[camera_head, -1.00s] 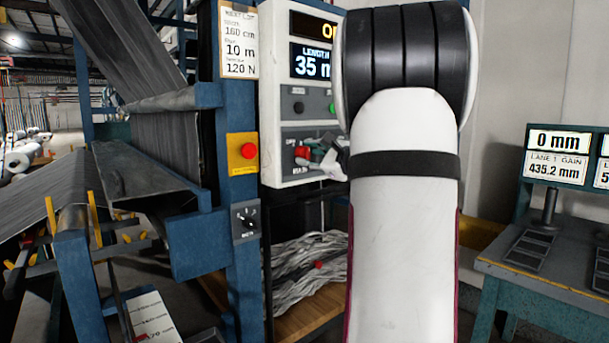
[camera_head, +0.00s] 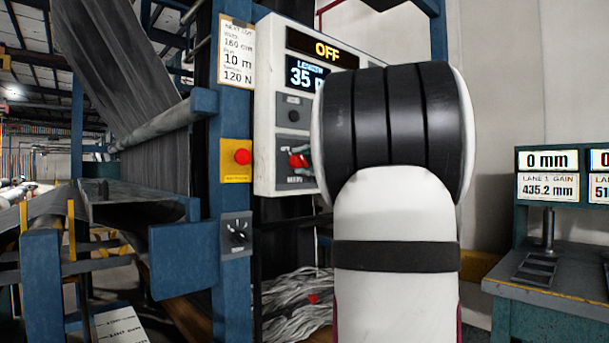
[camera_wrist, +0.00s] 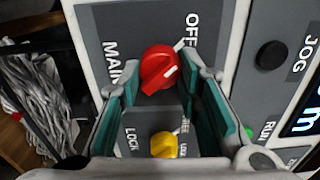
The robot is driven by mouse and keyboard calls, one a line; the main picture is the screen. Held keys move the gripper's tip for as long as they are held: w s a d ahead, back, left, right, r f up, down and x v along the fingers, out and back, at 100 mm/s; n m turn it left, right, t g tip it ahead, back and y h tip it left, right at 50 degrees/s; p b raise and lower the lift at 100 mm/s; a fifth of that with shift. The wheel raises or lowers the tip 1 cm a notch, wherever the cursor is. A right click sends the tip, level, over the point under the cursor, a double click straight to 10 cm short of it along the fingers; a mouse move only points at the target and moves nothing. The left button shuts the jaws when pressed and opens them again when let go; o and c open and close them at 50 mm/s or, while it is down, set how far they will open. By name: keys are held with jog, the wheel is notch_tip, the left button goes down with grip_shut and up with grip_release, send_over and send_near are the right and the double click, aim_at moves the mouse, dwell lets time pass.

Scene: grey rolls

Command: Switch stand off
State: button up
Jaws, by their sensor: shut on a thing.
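The stand's control panel (camera_head: 268,110) has a lit sign (camera_head: 327,50) reading OFF. Its red main switch knob (camera_head: 298,160) also shows in the wrist view (camera_wrist: 156,66), beside the words MAIN and OFF. The knob has a white pointer mark. My gripper (camera_wrist: 163,78) is shut on the red knob, with a teal-padded finger on either side. In the head view my arm hides most of my gripper and the panel's right part.
A yellow lock knob (camera_wrist: 164,145) sits between my fingers, below the red one in the wrist view. A black jog button (camera_wrist: 270,55) is to the right. A red stop button (camera_head: 242,157) on yellow and a dial (camera_head: 236,233) are on the blue post.

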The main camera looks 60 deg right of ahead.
jog(key=shift+n+b, duration=0.35)
jog(key=shift+n, duration=0.15)
jog(key=o, duration=1.2)
jog(key=shift+c, duration=0.2)
jog(key=v, duration=1.2)
jog(key=shift+f, duration=0.1)
